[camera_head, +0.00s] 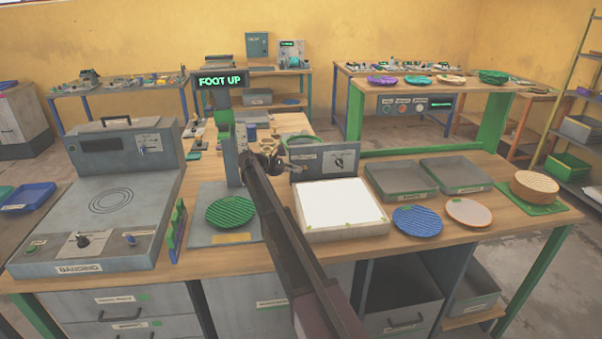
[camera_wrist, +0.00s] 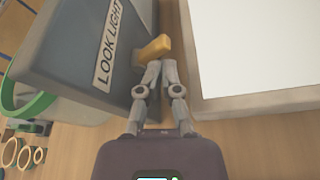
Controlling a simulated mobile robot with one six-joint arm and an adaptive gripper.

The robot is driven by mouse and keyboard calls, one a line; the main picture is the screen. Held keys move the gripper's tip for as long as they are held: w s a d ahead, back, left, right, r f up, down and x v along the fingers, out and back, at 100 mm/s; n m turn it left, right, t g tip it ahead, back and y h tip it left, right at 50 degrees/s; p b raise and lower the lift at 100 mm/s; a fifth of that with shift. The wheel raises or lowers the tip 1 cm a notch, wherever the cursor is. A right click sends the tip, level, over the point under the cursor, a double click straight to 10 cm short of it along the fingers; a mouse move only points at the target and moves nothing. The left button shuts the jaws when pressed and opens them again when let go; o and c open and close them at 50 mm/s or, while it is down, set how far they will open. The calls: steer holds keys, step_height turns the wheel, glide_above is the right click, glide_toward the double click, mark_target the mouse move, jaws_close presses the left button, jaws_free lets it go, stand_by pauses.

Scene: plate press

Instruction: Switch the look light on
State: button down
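My gripper (camera_head: 268,160) is by the box's left end. In the wrist view my gripper's fingers (camera_wrist: 156,68) come together between box and panel, right at a small yellow piece (camera_wrist: 153,48). Whether they touch it is unclear.
A green ribbed plate (camera_head: 230,211) lies left of my arm, near the grey banding machine (camera_head: 110,205). Two grey trays (camera_head: 400,180), a blue plate (camera_head: 417,221) and a pale plate (camera_head: 468,212) are to the right. A FOOT UP sign (camera_head: 221,80) stands on a post behind.

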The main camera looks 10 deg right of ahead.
steer(key=w+p+v, duration=0.1)
steer(key=v, duration=0.6)
steer(key=shift+w+a+f, duration=0.2)
steer(key=shift+a+f, duration=0.05)
steer(key=shift+a, duration=0.15)
